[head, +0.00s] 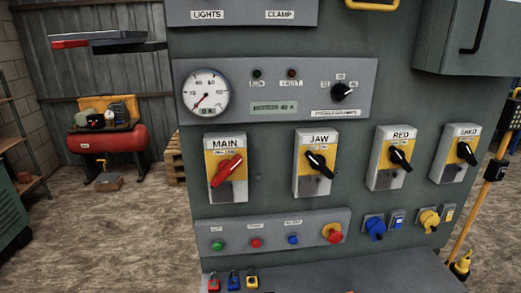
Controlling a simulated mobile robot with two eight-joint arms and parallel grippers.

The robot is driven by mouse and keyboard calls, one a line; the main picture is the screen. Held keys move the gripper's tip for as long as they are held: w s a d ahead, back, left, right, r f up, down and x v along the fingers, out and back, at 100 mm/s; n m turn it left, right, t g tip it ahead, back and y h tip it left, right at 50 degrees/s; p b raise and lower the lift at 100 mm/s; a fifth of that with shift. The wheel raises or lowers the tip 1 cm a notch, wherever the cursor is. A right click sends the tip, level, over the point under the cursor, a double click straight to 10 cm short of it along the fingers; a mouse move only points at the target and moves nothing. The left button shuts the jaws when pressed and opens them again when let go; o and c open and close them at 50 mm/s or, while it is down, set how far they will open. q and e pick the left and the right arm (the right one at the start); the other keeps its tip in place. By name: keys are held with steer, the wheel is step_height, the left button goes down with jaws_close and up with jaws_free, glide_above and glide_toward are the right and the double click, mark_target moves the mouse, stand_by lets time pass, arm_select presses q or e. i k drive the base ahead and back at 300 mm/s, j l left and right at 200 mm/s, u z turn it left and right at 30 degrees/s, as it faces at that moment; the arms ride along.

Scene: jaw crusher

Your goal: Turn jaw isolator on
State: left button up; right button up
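The jaw isolator (302,180) is a light grey box with a yellow plate and a "JAW" label, in the middle of the isolator row on the green panel. Its black rotary handle (319,163) sits slanted, running from upper left to lower right. The small position markings are too blurred to read. Neither of my grippers shows in the head view, and nothing covers the jaw isolator.
The MAIN isolator (214,178) with a slanted red handle is to the left; RED (388,178) and SHED (450,170) isolators are to the right. A push-button strip (270,250) lies below, above several padlocks (233,281). A grey cabinet (455,55) juts out at upper right.

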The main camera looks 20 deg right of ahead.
mark_target(317, 162)
steer(key=z, duration=1.25)
